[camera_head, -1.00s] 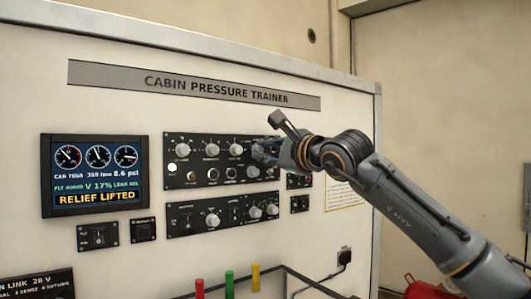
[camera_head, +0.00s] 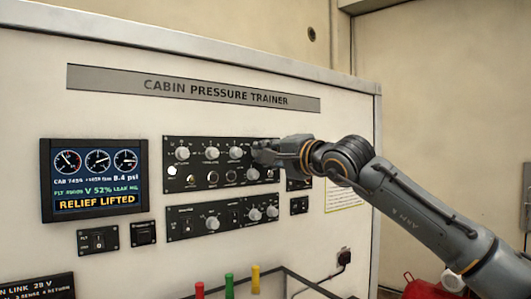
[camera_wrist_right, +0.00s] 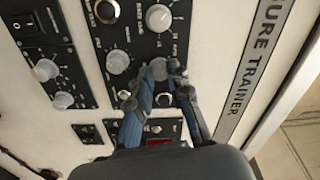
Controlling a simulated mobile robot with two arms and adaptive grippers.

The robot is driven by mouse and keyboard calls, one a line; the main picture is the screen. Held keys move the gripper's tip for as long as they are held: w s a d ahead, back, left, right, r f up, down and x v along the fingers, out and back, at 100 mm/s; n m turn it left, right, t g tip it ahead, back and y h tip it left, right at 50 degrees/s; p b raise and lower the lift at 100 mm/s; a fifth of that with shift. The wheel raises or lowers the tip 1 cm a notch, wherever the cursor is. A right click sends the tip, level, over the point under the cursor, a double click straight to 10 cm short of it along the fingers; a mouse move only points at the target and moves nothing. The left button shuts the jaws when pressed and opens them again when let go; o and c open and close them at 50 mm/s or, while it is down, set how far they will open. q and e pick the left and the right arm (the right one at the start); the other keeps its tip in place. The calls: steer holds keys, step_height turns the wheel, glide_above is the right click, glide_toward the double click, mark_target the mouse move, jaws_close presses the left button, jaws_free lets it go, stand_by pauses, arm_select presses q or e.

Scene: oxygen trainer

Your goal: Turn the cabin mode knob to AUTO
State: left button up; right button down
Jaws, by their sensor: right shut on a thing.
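The cabin pressure trainer panel carries an upper black control strip (camera_head: 205,176) with a row of pale round knobs. My right gripper (camera_head: 262,156) is at the right end of this strip, shut on a knob there. The gripper hides most of that knob in the head view. In the right wrist view, the fingers of my right gripper (camera_wrist_right: 157,90) reach to the strip on either side of the held knob. The labels are too small to read, so I cannot tell the knob's name or its pointer setting. My left gripper is not in view.
Neighbouring knobs (camera_head: 236,153) sit close to the gripper's left. A lower strip (camera_head: 215,216) has more knobs and switches. A display (camera_head: 95,179) reads RELIEF LIFTED. Red, green and yellow handles (camera_head: 229,285) stand below. The wall at right is free.

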steer(key=shift+f, duration=0.15)
stand_by(0.3)
steer(key=c, duration=1.5)
jaws_free()
steer(key=shift+o, duration=1.2)
steer(key=shift+s, duration=0.1)
steer(key=v, duration=1.1)
steer(key=shift+s+d, duration=0.25)
steer(key=shift+s, duration=0.05)
